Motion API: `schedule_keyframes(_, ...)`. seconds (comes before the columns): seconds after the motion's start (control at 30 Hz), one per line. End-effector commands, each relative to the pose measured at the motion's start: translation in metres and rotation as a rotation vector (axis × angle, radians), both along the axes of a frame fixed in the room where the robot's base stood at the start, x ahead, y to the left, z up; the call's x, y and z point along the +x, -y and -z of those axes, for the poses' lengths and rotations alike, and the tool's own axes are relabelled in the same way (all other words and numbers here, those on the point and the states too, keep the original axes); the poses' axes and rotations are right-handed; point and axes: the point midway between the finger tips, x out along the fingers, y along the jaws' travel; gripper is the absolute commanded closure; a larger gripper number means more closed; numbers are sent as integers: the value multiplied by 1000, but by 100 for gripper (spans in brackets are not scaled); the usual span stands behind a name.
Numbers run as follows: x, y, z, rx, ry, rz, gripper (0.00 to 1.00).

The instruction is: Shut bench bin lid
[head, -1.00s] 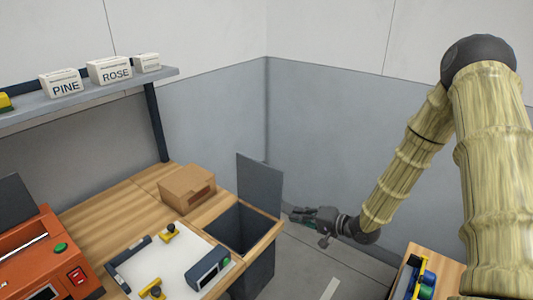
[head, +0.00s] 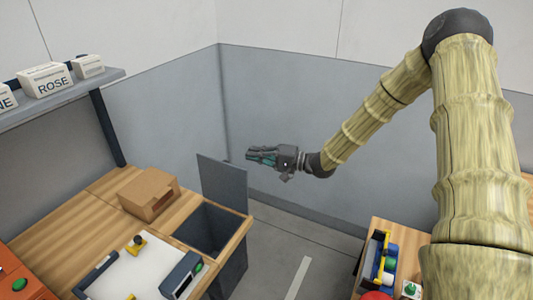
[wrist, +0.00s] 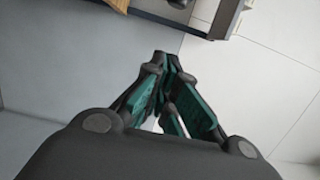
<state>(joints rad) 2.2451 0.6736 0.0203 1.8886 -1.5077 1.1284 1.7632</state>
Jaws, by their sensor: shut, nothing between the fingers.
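The bench bin (head: 232,278) is a dark box set into the right end of the wooden bench, its square mouth open. Its grey lid (head: 222,184) stands upright along the back edge of the mouth. My gripper (head: 250,156) shows in the head view just right of and above the lid's upper right corner, pointing left. It is shut and empty. A gap to the lid seems to show, but the depth between them is hard to judge. In the wrist view my gripper (wrist: 168,62) has its fingers together; the lid cannot be made out there for certain.
A cardboard box (head: 148,192) sits on the bench left of the bin. A white board (head: 135,270) with a dark device (head: 180,276) lies in front. A shelf (head: 70,98) with labelled boxes hangs at left. A wooden surface with a caddy (head: 378,262) stands at right.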

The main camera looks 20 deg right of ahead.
Motion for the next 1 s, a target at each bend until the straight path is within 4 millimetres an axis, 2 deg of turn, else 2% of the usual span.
schedule_keyframes(0.23,24,-29,-2,1,-1,1,100)
schedule_keyframes(0.3,14,-36,-3,3,-3,2,100)
schedule_keyframes(0.53,1,-53,-1,1,-2,4,100)
schedule_keyframes(1.0,-1,-57,0,-1,1,4,100)
